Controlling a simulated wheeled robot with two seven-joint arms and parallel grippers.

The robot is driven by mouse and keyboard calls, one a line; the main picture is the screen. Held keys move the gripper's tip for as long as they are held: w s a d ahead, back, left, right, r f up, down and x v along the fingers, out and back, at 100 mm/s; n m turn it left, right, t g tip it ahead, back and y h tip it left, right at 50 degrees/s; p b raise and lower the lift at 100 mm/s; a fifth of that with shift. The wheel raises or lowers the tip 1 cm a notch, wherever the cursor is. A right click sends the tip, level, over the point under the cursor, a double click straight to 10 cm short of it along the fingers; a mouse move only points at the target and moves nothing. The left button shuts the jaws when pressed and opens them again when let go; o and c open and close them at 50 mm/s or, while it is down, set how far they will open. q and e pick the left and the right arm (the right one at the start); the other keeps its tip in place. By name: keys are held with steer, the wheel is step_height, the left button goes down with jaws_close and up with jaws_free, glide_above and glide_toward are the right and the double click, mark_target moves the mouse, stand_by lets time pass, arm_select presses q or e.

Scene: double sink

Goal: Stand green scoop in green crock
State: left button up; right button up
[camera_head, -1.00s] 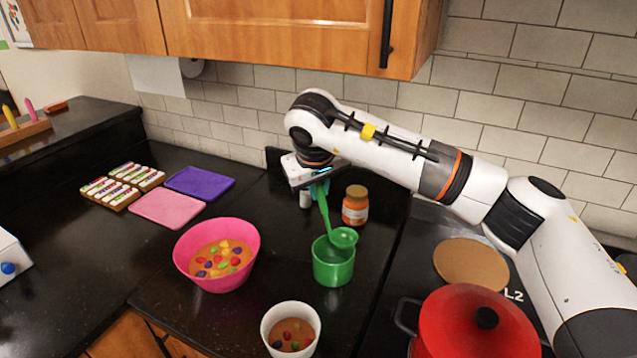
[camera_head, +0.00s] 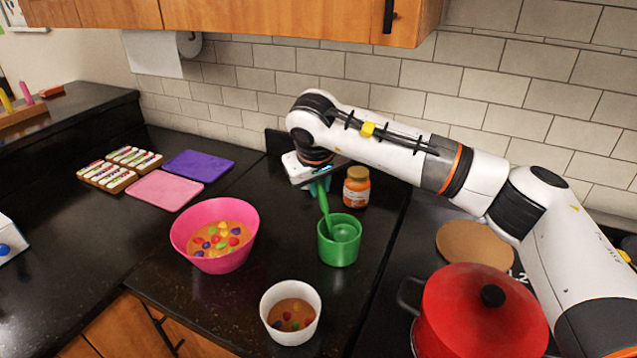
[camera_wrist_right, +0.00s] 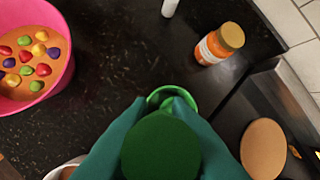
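The green crock (camera_head: 338,252) stands upright on the black counter. The green scoop (camera_head: 323,201) has its handle tilted up toward my right gripper (camera_head: 319,186), and its bowl end is inside the crock's mouth. My right gripper is above and behind the crock, shut on the upper handle. In the right wrist view, the teal fingers of the gripper (camera_wrist_right: 160,135) close around the scoop's handle end (camera_wrist_right: 160,150). The crock's rim (camera_wrist_right: 190,98) shows just beyond, with the bowl in it. Whether the scoop touches the crock's bottom is hidden. My left gripper is not in view.
A jar with an orange label (camera_head: 356,188) stands close behind the crock. A pink bowl (camera_head: 213,260) is at left, a white cup (camera_head: 291,335) in front. A red pot (camera_head: 480,322) sits on the stove at right. Purple and pink boards (camera_head: 197,166) lie farther left.

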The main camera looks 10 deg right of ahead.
steer(key=o, duration=0.4)
steer(key=b+v, duration=0.2)
steer(key=v, duration=1)
stand_by(0.3)
